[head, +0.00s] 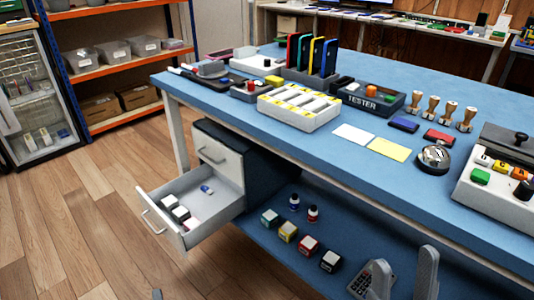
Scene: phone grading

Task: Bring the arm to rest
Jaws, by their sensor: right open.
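My right gripper (399,272) shows at the bottom edge, right of centre. Its two grey fingers stand apart with nothing between them. It is in front of the blue lower shelf (360,248) of the workbench, and its wrist is cut off by the picture's edge. My left gripper cannot be made out; a small grey tip at the bottom left edge is too little to identify.
The blue workbench (230,106) holds phones in a rack (310,76), a white tray (299,121), a tester (370,109), stamps and cards. A drawer (160,222) stands open below. Several small boxes and two bottles are on the lower shelf. The wooden floor (60,240) is clear.

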